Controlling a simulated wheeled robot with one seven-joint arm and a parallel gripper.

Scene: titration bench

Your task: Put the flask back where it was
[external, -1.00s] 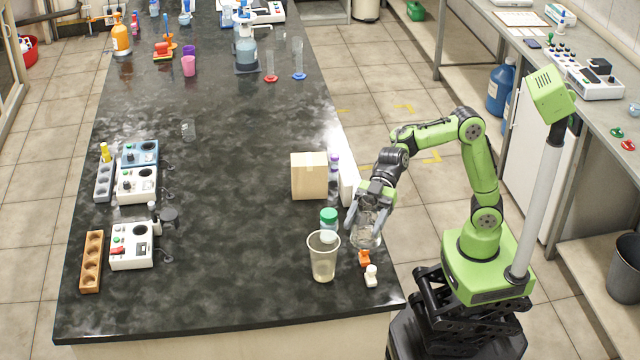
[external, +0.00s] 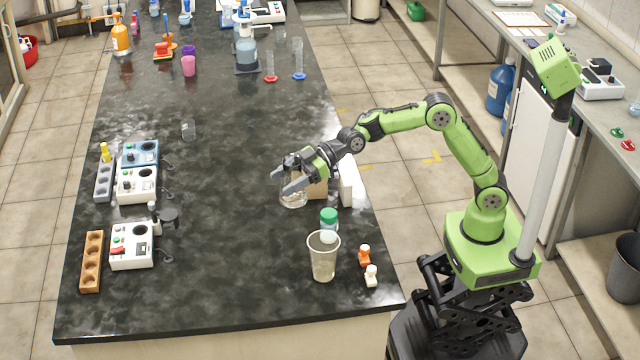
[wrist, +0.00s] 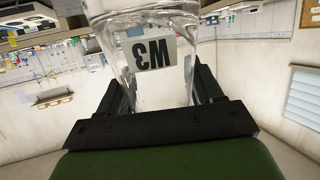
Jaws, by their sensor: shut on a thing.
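The flask (external: 293,200) is clear glass and shows below my gripper's fingers in the external view, over the middle right of the dark bench. In the wrist view the flask (wrist: 150,85) stands between the two dark fingers, with a label that reads "M3" upside down. My gripper (external: 283,184) is shut on the flask. Whether the flask's base touches the bench top I cannot tell. The fingers and wrist hide part of the flask.
A cardboard box (external: 318,186) is just behind my gripper, partly hidden. A green-capped jar (external: 328,222) and a clear cup (external: 323,258) stand nearer the front edge. Devices (external: 133,246) line the left side. The bench (external: 225,230) between is clear.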

